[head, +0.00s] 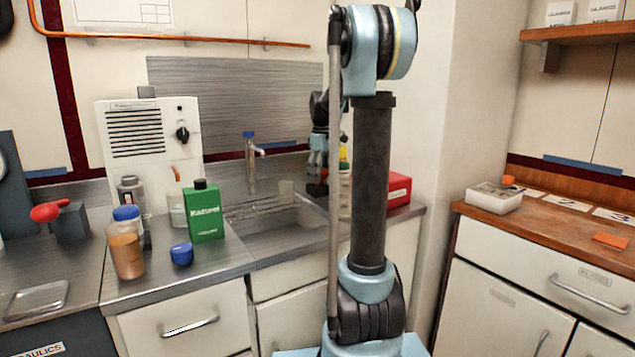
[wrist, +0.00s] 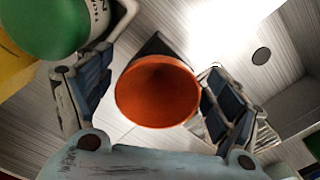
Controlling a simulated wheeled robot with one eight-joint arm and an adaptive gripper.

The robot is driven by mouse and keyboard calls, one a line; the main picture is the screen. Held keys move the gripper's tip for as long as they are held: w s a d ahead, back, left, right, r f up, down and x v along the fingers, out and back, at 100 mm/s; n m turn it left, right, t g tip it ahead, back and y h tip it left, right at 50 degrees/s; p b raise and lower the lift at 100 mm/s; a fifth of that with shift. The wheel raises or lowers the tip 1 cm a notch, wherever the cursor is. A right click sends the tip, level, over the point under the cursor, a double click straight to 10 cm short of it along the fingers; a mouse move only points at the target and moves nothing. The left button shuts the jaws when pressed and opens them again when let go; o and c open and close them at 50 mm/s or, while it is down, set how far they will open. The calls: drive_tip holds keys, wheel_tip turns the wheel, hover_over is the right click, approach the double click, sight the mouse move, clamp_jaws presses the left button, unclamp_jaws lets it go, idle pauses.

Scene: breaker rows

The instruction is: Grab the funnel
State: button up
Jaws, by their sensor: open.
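The funnel (wrist: 157,92) is orange and shows in the wrist view with its wide round mouth towards the camera. It lies between the two spread fingers of my gripper (wrist: 160,78), with visible gaps on both sides. The fingers are open and do not appear to close on it. In the head view my gripper (head: 318,178) is low over the right end of the sink area, partly behind my own arm. The funnel cannot be made out clearly there.
A green-topped container (wrist: 45,25) is close by the left finger in the wrist view. In the head view a red box (head: 398,190) stands right of my arm. The sink (head: 285,222), a green bottle (head: 204,212) and a brown jar (head: 126,250) are to the left.

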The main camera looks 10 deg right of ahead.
drive_tip(key=shift+f, duration=0.1)
drive_tip(key=c, duration=1.2)
drive_tip(key=shift+o, duration=0.2)
